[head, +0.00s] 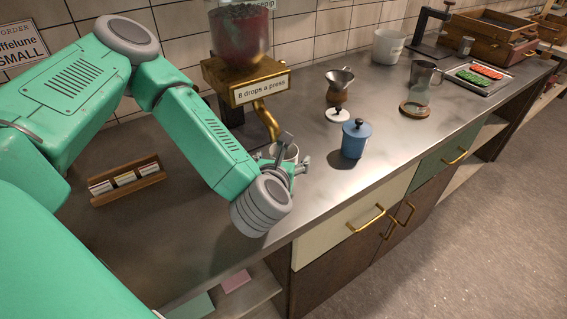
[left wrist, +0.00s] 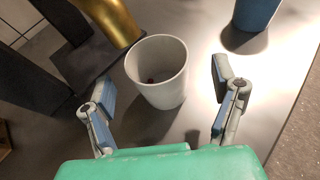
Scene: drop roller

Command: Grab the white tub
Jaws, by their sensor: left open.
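A white tub (left wrist: 170,92) stands upright on the counter beneath the brass spout, with a few dark bits at its bottom. In the head view this tub (head: 289,151) is partly hidden by my left gripper (head: 293,157). My left gripper also shows in the left wrist view (left wrist: 162,76), open, with one finger on each side of the tub and a gap on both sides. A larger white container (head: 388,47) stands at the back of the counter by the wall. My right gripper is not in view.
A brass dispenser (head: 243,84) labelled "8 drops a press" stands just behind the tub. A blue lidded canister (head: 355,140) is close on the right. A wooden rack (head: 126,178) lies left. A dripper stand, metal jug and tray are farther right.

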